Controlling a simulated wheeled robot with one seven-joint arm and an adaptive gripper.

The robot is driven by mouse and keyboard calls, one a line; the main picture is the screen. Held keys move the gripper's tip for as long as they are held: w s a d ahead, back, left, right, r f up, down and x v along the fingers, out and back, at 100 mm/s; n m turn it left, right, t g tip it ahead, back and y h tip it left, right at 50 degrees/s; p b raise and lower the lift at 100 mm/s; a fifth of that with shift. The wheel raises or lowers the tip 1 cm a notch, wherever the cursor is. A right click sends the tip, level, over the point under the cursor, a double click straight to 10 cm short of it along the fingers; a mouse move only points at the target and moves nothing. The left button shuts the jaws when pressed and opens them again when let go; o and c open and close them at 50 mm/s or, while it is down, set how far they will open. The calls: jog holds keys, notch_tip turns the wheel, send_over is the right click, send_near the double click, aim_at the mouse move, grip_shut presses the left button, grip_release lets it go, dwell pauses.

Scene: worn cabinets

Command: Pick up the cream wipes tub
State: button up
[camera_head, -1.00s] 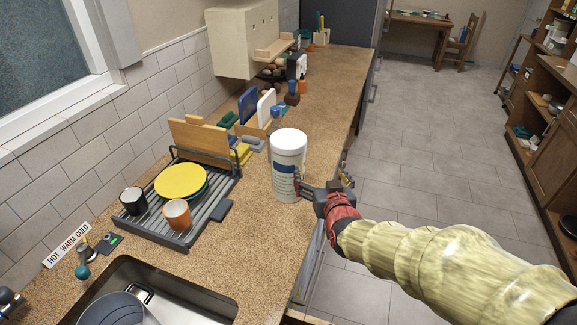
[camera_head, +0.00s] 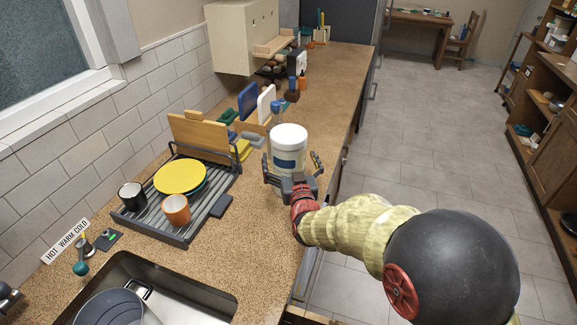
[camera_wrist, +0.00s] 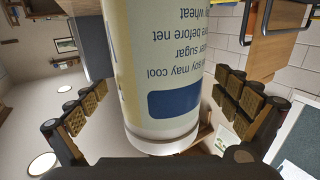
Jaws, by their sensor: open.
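The cream wipes tub (camera_head: 289,143) stands upright on the counter, with a white lid and a blue label patch. My gripper (camera_head: 292,164) is open, with one finger on each side of the tub, on its near side. The gripper hides the tub's lower part in the head view. In the wrist view the tub (camera_wrist: 160,70) fills the middle, upside down in the picture, between the two padded fingers. Gaps show between the tub and both fingers, and nothing is gripped.
A dish rack (camera_head: 165,222) with a yellow plate (camera_head: 180,177), a black mug (camera_head: 132,197) and an orange mug (camera_head: 176,210) stands left of the tub. Upright boards (camera_head: 267,106) stand behind it. The sink (camera_head: 190,296) is in front. The counter's right edge is close.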

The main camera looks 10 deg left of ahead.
jog(key=shift+x, duration=0.8)
jog(key=c, duration=1.8)
jog(key=shift+o, duration=0.2)
jog(key=shift+r, duration=0.1)
